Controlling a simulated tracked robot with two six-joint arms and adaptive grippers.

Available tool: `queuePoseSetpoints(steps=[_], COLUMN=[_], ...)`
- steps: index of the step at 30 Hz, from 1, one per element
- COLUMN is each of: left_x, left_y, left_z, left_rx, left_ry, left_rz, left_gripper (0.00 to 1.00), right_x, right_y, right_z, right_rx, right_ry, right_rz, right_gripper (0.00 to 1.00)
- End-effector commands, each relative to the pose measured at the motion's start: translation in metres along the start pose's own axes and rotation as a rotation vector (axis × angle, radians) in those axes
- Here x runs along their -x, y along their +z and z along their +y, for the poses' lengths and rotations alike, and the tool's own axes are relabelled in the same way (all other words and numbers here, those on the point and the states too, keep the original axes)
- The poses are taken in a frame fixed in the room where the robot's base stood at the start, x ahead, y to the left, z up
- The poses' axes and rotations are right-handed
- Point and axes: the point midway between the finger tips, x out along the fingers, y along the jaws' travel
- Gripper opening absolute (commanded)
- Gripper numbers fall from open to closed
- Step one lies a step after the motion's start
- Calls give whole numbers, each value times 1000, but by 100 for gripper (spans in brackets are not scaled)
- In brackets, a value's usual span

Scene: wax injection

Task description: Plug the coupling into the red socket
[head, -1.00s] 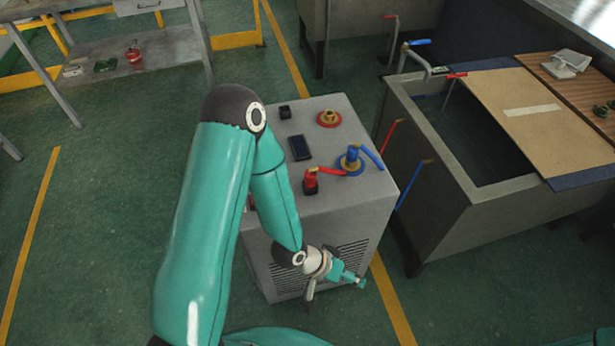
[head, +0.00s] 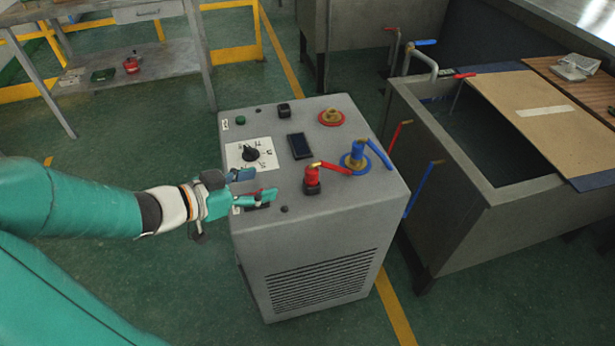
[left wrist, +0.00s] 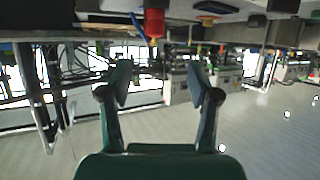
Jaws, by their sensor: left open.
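The red coupling (head: 311,176), with its red handle or hose stub, stands upright in a small black holder on the cabinet top. It also shows in the left wrist view (left wrist: 154,22), upside down at the top. The red socket (head: 331,122), a brass fitting in a red ring, is farther back and looks empty. My left gripper (head: 262,187) is open and empty over the left part of the cabinet top, left of the red coupling and apart from it. Its two fingers show spread in the left wrist view (left wrist: 160,82). My right gripper is out of view.
A blue coupling (head: 355,152) sits in the blue-ringed socket right of the red coupling. The cabinet (head: 310,235) also bears a dial (head: 251,154) and a dark display (head: 299,146). A grey tank (head: 465,215) with red and blue pipes stands to the right.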

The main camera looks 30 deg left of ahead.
Motion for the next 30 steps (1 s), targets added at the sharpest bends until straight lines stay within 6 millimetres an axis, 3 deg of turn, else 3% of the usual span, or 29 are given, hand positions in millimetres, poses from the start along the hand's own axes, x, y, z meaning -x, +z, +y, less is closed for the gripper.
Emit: queuePoseSetpoints(steps=[12, 22, 30], left_x=[-84, -106, -143], left_y=[2, 0, -4], left_z=[4, 4, 8], left_rx=[1, 1, 2], left_ry=[5, 2, 2], left_rz=[2, 2, 1], left_gripper=[62, 62, 62], right_x=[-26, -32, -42], right_y=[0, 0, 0], right_z=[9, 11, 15], right_rx=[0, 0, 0], right_ry=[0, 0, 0], right_rz=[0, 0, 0], right_gripper=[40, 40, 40])
